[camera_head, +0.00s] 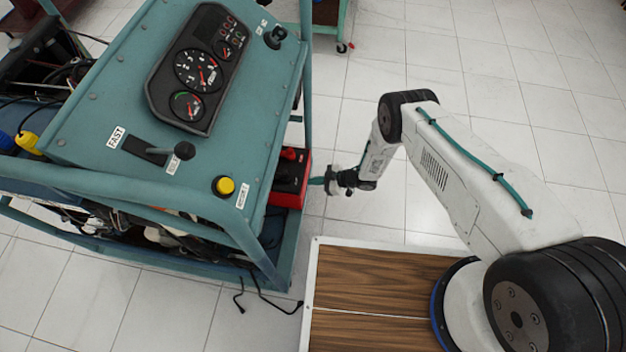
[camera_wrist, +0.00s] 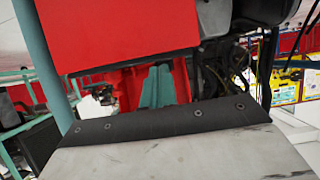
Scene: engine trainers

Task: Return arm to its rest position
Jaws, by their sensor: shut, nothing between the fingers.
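My arm (camera_head: 450,165) reaches out from the right toward the teal engine trainer (camera_head: 110,160) in the head view. My gripper (camera_head: 314,181) is at its far end, with teal fingers pointing left at a red box (camera_head: 288,180) on the trainer's side. The fingertips are very close to the box; I cannot tell whether they touch. A large red surface (camera_wrist: 120,30) fills the upper part of that view.
The trainer's panel has a gauge cluster (camera_head: 200,65), a lever (camera_head: 183,151) and a yellow button (camera_head: 224,186). A teal frame post (camera_wrist: 45,60) stands left in the wrist view. Black cables (camera_head: 265,290) hang near the tiled floor, which is open behind the arm.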

